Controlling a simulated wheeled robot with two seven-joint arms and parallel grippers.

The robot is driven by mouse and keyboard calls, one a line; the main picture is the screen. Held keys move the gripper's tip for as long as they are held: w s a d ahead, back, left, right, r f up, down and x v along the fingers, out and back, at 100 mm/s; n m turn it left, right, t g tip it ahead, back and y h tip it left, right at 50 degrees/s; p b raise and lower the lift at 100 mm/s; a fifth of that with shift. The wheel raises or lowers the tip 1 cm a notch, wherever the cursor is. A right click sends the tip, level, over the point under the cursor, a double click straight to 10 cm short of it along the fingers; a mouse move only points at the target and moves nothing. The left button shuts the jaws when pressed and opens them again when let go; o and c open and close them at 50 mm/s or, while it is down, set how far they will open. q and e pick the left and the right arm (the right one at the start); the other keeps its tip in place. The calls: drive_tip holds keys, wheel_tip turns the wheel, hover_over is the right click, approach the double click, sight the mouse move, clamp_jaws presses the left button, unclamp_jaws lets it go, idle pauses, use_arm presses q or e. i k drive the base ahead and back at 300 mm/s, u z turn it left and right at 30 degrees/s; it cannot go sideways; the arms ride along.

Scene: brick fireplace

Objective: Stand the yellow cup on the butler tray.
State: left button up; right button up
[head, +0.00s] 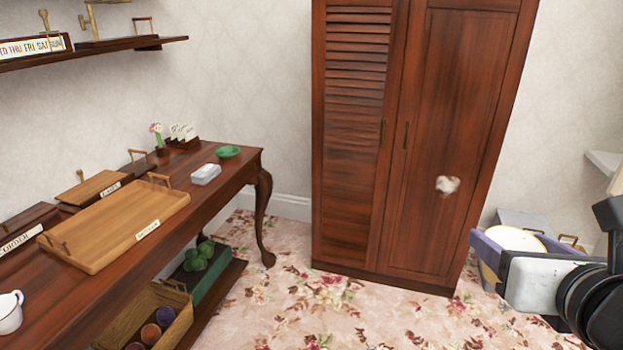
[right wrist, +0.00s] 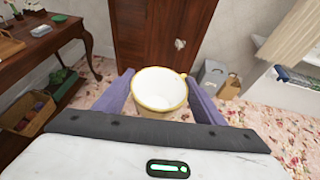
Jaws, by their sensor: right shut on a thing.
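The yellow cup (right wrist: 160,89) has a white inside and sits upright between the purple fingers of my right gripper (right wrist: 160,95), which is shut on it. In the head view the cup (head: 513,239) shows at the lower right, partly hidden by my right gripper (head: 495,255). The butler tray (head: 108,243) is a light wooden tray with two handles and a label on its front. It lies on the dark wooden table at the left, and its inside is empty. My right gripper is well to the right of it, over the floor. My left gripper is not in view.
The table (head: 225,180) also holds a white mug (head: 9,312), a white dish (head: 205,174), a green bowl (head: 228,152) and smaller wooden trays. A basket (head: 150,320) stands on its lower shelf. A tall wardrobe (head: 410,140) stands at the back. Open carpet lies between.

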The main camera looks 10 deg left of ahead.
sight(123, 219)
drive_tip(key=u, duration=0.8)
drive_tip(key=i, duration=0.9)
drive_tip(key=u, duration=1.25)
drive_tip(key=i, duration=0.65)
